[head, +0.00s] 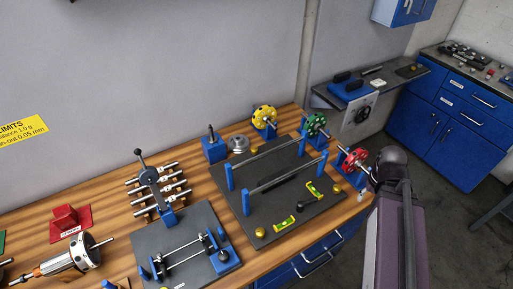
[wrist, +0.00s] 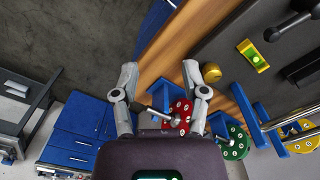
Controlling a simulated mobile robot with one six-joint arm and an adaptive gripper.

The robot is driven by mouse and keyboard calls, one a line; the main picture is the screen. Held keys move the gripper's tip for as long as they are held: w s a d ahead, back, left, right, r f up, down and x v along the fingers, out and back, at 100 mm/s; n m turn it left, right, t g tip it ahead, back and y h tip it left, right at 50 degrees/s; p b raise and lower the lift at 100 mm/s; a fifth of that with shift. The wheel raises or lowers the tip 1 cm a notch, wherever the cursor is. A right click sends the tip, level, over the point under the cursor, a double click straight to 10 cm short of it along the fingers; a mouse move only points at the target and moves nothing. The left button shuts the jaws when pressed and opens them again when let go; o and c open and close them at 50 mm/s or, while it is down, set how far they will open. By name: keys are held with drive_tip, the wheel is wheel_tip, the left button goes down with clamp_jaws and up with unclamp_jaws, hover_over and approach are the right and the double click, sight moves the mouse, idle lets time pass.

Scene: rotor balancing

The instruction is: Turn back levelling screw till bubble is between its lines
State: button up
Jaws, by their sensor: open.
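The balancing stand has a dark base plate (head: 232,188) on the wooden bench, with blue posts and two rails. Two yellow-green bubble levels lie on the plate, one near its right end (head: 314,188) and one near its front edge (head: 284,222). The bubbles are too small to read against their lines. Brass levelling screws show at the right corner (head: 336,189) and front corner (head: 260,232). In the wrist view my gripper (wrist: 160,69) is open and empty. A brass screw (wrist: 211,72) is just right of its right finger, apart from the jaws. A level (wrist: 253,55) lies beyond.
A smaller dark fixture plate (head: 205,268) stands left of the stand. Open floor lies right of the bench.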

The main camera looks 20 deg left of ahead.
drive_tip(key=o, duration=0.3)
drive_tip(key=shift+w, duration=0.15)
wheel_tip(320, 180, up, 5)
drive_tip(key=m+p, duration=0.5)
drive_tip(key=m, duration=0.2)
hover_over(255, 148)
drive_tip(key=shift+s+f, duration=0.1)
drive_tip(key=shift+s, duration=0.1)
drive_tip(key=shift+f, duration=0.15)
wheel_tip(255, 148, down, 14)
drive_tip(key=b, duration=1.4)
drive_tip(key=shift+r, duration=0.25)
